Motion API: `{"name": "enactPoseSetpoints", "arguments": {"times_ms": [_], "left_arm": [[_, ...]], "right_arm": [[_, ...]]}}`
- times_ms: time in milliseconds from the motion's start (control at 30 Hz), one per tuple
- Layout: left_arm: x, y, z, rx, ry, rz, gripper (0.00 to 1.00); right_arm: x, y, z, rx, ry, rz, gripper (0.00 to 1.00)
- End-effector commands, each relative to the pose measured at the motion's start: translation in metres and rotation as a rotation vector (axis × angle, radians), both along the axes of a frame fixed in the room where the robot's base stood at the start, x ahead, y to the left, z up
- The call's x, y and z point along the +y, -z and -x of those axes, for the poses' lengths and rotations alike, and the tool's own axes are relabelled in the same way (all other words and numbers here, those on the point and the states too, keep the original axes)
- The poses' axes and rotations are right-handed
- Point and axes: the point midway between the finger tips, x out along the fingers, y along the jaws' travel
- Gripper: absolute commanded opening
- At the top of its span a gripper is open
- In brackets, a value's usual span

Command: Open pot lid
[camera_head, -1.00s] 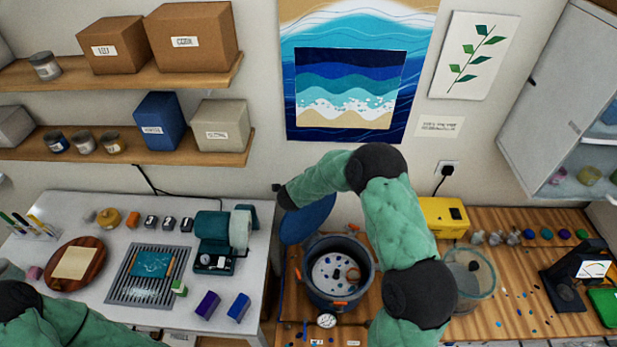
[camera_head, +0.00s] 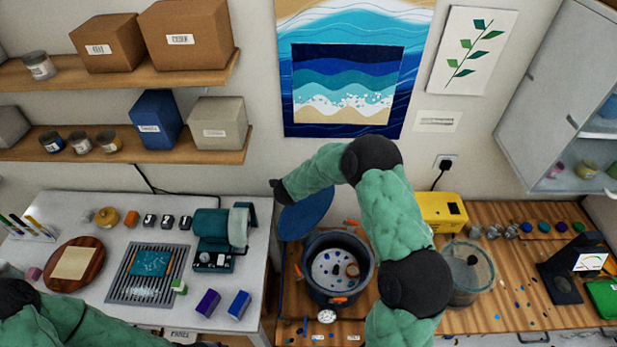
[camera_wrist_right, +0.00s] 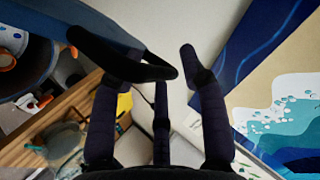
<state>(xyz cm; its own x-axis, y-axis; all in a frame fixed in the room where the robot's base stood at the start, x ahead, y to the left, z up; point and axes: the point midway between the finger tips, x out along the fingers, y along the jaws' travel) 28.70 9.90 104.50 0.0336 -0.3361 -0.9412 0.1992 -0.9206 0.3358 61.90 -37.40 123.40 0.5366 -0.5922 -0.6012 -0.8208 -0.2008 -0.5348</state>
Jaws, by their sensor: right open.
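The dark pot (camera_head: 312,287) stands open on the wooden bench, with white and coloured bits and orange pieces inside. Its blue lid (camera_head: 304,218) is tilted steeply up at the pot's back left side. My right gripper (camera_head: 277,190) is by the lid's upper left edge in the head view. In the wrist view, my right gripper (camera_wrist_right: 150,67) is open, its fingers apart. A dark curved bar (camera_wrist_right: 125,62), apparently the lid's handle, reaches between them; I cannot tell whether they touch it. My left gripper is out of view; only the left arm shows.
A clear round container (camera_head: 472,285) and a yellow box (camera_head: 440,213) stand right of the pot. A small round gauge (camera_head: 327,316) is at its front. The white table (camera_head: 60,208) at left holds a grey grate (camera_head: 120,285) and a teal machine (camera_head: 213,261).

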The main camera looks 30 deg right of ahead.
Motion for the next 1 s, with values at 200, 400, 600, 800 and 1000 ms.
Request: {"name": "enactPoseSetpoints", "arguments": {"times_ms": [200,400,600,800,1000], "left_arm": [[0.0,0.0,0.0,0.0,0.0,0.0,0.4],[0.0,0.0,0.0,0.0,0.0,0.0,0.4],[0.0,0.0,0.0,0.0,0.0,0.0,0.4],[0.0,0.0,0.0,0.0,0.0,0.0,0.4],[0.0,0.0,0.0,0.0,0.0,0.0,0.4]], "right_arm": [[0.011,-0.01,0.009,0.0,-0.003,-0.002,0.45],[0.034,-0.035,0.029,-0.002,-0.005,-0.001,0.45],[0.055,-0.056,0.05,-0.002,-0.003,0.0,0.45],[0.068,-0.069,0.061,-0.001,-0.002,0.001,0.45],[0.071,-0.072,0.064,0.0,0.001,0.001,0.45]]}}
